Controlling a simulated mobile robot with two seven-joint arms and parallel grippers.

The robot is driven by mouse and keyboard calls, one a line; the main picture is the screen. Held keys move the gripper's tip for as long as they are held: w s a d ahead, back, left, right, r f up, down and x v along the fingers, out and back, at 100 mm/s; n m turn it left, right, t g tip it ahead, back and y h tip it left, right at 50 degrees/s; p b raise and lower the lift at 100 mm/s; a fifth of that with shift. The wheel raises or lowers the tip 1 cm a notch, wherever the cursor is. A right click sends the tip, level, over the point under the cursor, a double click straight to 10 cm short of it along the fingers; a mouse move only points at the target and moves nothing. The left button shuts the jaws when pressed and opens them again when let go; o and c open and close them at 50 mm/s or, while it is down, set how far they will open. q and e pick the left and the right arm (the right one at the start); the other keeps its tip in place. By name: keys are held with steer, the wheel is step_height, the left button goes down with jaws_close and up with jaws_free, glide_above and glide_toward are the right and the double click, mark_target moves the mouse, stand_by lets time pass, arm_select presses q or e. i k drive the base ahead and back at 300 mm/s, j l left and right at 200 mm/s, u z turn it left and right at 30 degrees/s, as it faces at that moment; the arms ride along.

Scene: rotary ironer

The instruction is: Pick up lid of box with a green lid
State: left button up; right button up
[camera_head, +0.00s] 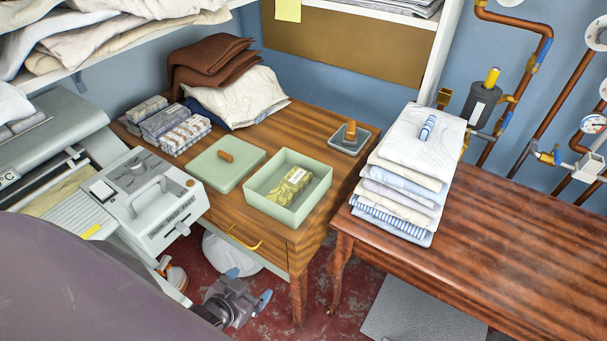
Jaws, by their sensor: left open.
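The pale green lid (219,176) lies flat on the wooden table, with a small brown wooden knob (225,157) on top. The open pale green box (282,211) stands just to the right of the lid and holds a green packet with a pale label (291,187). My left gripper (248,285) is low in front of the table, below the tabletop in the picture. Its blue-tipped fingers are apart and empty, clear of the lid and box. My right gripper is out of view.
Patterned bundles (172,124) and folded cloths (240,96) lie behind the lid. A small grey dish (361,143) stands behind the box. The ironer (157,208) is at left; folded linen (408,170) is stacked on the right table (510,245). A yellow drawer handle (243,242) sticks out in front.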

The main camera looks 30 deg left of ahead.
mark_target(224, 165)
steer(key=j+u, duration=0.1)
steer(key=u, duration=1.25)
steer(key=k+l+z, duration=0.1)
steer(key=l+z, duration=0.25)
steer(key=k+l+z, duration=0.1)
steer(key=l+z, duration=0.3)
steer(key=j, duration=0.1)
